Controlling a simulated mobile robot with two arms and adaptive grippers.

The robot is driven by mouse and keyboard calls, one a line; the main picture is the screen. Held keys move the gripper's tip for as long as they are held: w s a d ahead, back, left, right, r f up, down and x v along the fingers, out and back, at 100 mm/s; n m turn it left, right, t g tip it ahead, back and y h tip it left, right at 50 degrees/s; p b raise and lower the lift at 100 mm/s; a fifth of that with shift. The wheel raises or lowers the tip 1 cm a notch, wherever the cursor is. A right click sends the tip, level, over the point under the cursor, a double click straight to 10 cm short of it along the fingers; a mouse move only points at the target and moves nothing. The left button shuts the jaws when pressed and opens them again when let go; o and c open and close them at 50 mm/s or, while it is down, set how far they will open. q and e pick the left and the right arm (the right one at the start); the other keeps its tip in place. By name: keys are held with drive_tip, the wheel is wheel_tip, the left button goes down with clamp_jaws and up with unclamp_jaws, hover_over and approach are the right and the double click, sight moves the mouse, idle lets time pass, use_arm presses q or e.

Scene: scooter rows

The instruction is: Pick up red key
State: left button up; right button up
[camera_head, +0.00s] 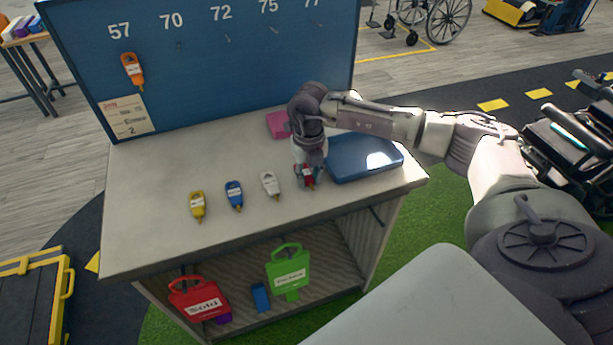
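The red key (309,181) is at the right end of a row of keys on the grey tabletop (160,240), beside the blue case. My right gripper (311,178) points down over it, with its fingers around or right beside the key and partly hiding it. I cannot tell whether the fingers press on the key or whether it is lifted off the top. My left gripper is not in view.
White (270,184), blue (234,194) and yellow (197,204) keys lie left of the red key. A blue case (366,158) is close on the right, a pink item (278,124) behind. A blue pegboard (200,70) with an orange key (132,71) rises at the back.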

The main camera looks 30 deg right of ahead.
sight(311, 181)
drive_tip(key=shift+c, duration=0.3)
drive_tip(key=shift+r, duration=0.15)
drive_tip(key=shift+r, duration=0.3)
drive_tip(key=r+b, duration=0.1)
drive_tip(key=r, duration=0.2)
drive_tip(key=shift+s+r+b, duration=0.25)
drive_tip(key=shift+s+b, duration=0.15)
drive_tip(key=s+r+b, duration=0.2)
drive_tip(key=s+r, duration=0.4)
drive_tip(key=s, duration=0.5)
drive_tip(key=shift+a+r, duration=0.15)
drive_tip(key=shift+r, duration=0.2)
drive_tip(key=shift+w, duration=0.1)
